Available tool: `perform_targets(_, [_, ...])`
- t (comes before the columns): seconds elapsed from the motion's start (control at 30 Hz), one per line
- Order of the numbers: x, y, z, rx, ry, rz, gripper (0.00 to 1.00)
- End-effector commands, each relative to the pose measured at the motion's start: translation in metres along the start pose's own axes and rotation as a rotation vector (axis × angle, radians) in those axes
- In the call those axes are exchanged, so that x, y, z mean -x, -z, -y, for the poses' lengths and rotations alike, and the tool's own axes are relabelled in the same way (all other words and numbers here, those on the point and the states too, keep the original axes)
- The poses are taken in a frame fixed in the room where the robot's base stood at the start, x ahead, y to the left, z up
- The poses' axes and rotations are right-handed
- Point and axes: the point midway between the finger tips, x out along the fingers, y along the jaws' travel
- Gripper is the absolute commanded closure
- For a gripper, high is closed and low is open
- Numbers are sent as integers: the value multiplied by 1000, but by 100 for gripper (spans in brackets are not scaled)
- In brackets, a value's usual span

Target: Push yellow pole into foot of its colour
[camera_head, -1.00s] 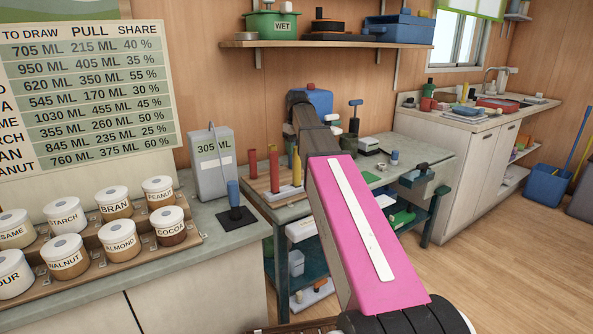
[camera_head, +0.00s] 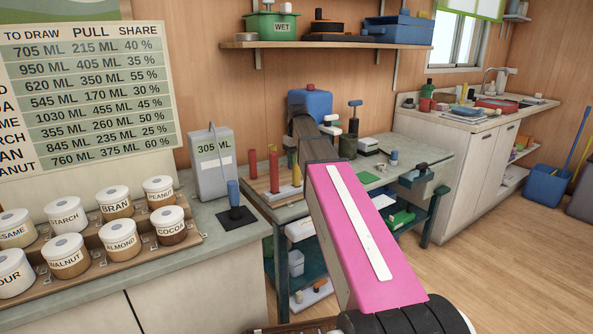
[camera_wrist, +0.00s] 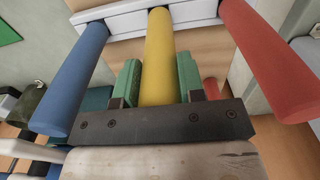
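The yellow pole (camera_head: 296,175) stands by a white rack (camera_head: 284,193) on the workbench; my arm partly covers it. In the wrist view the yellow pole (camera_wrist: 159,50) runs between the two green fingers of my gripper (camera_wrist: 160,82). Both fingers lie close along its sides, and it looks gripped. Its far end meets the white rack (camera_wrist: 195,12). A blue pole (camera_wrist: 75,75) is to its left and a red pole (camera_wrist: 268,60) to its right. I cannot make out a yellow foot in either view.
Another red pole (camera_head: 253,163) stands left on the workbench (camera_head: 420,160). A scale-like grey box (camera_head: 210,165) and a blue-handled item on a black base (camera_head: 235,212) stand on the left counter. Jars fill that counter's left side.

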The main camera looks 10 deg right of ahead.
Motion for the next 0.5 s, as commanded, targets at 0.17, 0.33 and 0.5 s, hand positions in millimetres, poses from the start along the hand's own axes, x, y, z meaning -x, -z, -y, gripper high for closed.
perform_targets(0.17, [-15,-7,2,-1,4,19,95])
perform_targets(0.33, [-14,-7,2,-1,4,20,95])
perform_targets(0.5, [-10,-8,2,-1,4,21,95])
